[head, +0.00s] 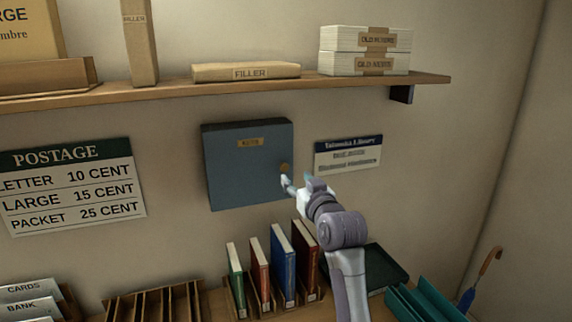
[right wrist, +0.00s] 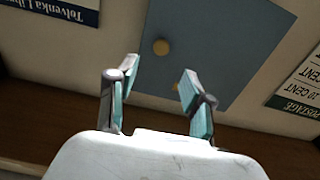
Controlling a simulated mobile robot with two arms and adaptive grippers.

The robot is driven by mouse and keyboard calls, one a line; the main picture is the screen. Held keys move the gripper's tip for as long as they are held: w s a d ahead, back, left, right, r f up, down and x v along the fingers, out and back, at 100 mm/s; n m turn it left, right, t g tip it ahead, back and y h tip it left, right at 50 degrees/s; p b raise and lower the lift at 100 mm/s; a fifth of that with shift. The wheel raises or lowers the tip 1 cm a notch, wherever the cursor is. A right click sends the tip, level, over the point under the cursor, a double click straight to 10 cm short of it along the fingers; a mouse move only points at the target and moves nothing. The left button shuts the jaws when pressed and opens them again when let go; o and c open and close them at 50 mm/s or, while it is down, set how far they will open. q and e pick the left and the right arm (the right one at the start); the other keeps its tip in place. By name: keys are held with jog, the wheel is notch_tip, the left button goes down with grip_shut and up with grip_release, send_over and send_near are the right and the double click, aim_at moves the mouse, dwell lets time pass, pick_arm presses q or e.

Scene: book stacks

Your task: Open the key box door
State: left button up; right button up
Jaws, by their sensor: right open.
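The key box (head: 248,166) is a blue-grey wall box with a small label on its door, and the door looks shut. Its round brass knob (head: 284,168) is at the door's right edge. In the right wrist view the door (right wrist: 220,45) appears upside down, with the knob (right wrist: 161,46) beyond and between the fingertips. My right gripper (head: 291,184) is open and empty, just below and in front of the knob; in the right wrist view its fingers (right wrist: 160,75) are spread apart. I cannot tell any contact with the knob. My left gripper is not in view.
A shelf (head: 200,87) with packets runs above the box. A library sign (head: 348,153) hangs right of it and a postage sign (head: 72,185) left. Several upright books (head: 282,262) stand below, near my right arm. A teal tray (head: 425,303) lies at lower right.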

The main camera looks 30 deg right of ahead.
aim_at(285, 167)
jog(key=p+x, duration=0.1)
jog(key=x, duration=0.6)
jog(key=shift+p, duration=0.35)
jog(key=shift+w, duration=0.35)
jog(key=shift+w+d+f, duration=0.1)
jog(key=shift+w+d, duration=0.05)
jog(key=shift+w, duration=0.3)
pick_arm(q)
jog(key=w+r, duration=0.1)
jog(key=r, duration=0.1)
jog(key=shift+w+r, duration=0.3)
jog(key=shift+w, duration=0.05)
pick_arm(e)
jog(key=shift+c, duration=1)
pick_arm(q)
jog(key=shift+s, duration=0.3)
pick_arm(e)
grip_shut()
